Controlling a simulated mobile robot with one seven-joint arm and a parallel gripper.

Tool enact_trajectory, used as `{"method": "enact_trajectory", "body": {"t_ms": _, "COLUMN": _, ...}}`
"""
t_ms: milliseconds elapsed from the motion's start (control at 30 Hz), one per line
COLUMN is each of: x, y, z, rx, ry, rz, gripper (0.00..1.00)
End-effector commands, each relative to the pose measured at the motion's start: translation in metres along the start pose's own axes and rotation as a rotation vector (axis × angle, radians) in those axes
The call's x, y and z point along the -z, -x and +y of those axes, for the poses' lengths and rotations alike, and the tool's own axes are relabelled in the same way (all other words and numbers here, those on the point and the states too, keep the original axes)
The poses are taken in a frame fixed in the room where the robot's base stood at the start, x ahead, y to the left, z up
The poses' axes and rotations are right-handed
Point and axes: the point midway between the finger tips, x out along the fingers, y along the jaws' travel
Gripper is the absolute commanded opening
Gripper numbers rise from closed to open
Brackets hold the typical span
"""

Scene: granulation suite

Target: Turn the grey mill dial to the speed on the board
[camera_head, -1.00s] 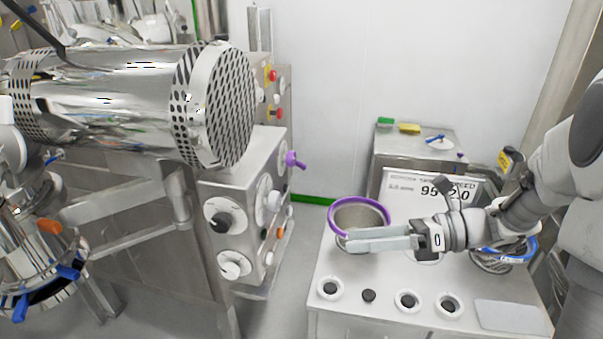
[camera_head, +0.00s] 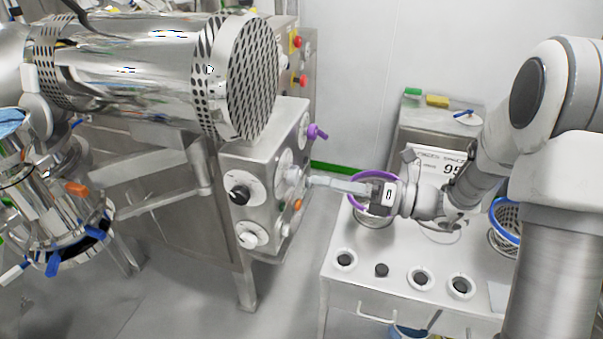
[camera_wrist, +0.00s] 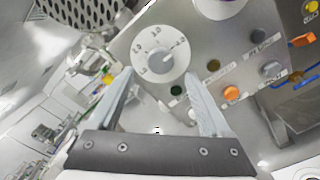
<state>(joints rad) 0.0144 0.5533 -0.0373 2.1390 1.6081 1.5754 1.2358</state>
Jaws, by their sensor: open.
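A dial with a pale grey knob (camera_wrist: 158,59) sits on a round white numbered plate (camera_wrist: 143,35) in the wrist view. Its marker appears to point toward the upper right of that picture; the numbers are too small to read surely. In the head view the pale knob (camera_head: 293,175) is on the right-facing side of the steel cabinet. My gripper (camera_wrist: 160,84) is open and empty, its fingertips pointing at the panel just below the dial in the wrist view. In the head view my gripper (camera_head: 312,181) is close to that knob; contact is unclear. The board (camera_head: 428,157) is partly hidden by my arm.
A purple-handled knob (camera_head: 316,131), a black dial (camera_head: 240,194) and a white dial (camera_head: 248,236) share the cabinet. Orange (camera_wrist: 231,93) and green (camera_wrist: 176,90) buttons lie near my fingers. A bench (camera_head: 390,252) with several dials and a purple-rimmed container stands right.

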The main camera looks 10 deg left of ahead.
Motion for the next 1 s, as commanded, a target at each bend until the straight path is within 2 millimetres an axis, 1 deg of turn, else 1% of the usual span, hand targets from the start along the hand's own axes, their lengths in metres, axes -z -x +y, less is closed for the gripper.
{"method": "enact_trajectory", "body": {"t_ms": 33, "x": 0.0, "y": -0.011, "z": 0.001, "rx": -0.002, "ry": -0.001, "rz": 0.003, "gripper": 0.82}}
{"method": "enact_trajectory", "body": {"t_ms": 100, "x": 0.0, "y": -0.024, "z": 0.001, "rx": -0.002, "ry": -0.002, "rz": 0.002, "gripper": 0.82}}
{"method": "enact_trajectory", "body": {"t_ms": 200, "x": 0.0, "y": -0.039, "z": 0.001, "rx": -0.001, "ry": -0.001, "rz": 0.002, "gripper": 0.82}}
{"method": "enact_trajectory", "body": {"t_ms": 300, "x": 0.0, "y": -0.049, "z": 0.0, "rx": 0.0, "ry": 0.0, "rz": 0.001, "gripper": 0.82}}
{"method": "enact_trajectory", "body": {"t_ms": 433, "x": 0.0, "y": -0.056, "z": 0.0, "rx": 0.0, "ry": 0.001, "rz": 0.001, "gripper": 0.82}}
{"method": "enact_trajectory", "body": {"t_ms": 700, "x": 0.0, "y": -0.057, "z": -0.001, "rx": 0.001, "ry": 0.001, "rz": 0.0, "gripper": 0.82}}
{"method": "enact_trajectory", "body": {"t_ms": 767, "x": 0.0, "y": -0.057, "z": -0.001, "rx": 0.001, "ry": 0.001, "rz": 0.0, "gripper": 0.73}}
{"method": "enact_trajectory", "body": {"t_ms": 800, "x": 0.0, "y": -0.057, "z": -0.001, "rx": 0.001, "ry": 0.001, "rz": 0.0, "gripper": 0.66}}
{"method": "enact_trajectory", "body": {"t_ms": 867, "x": 0.0, "y": -0.057, "z": -0.001, "rx": 0.001, "ry": 0.001, "rz": 0.0, "gripper": 0.55}}
{"method": "enact_trajectory", "body": {"t_ms": 1000, "x": 0.0, "y": -0.057, "z": 0.0, "rx": 0.001, "ry": 0.0, "rz": 0.0, "gripper": 0.3}}
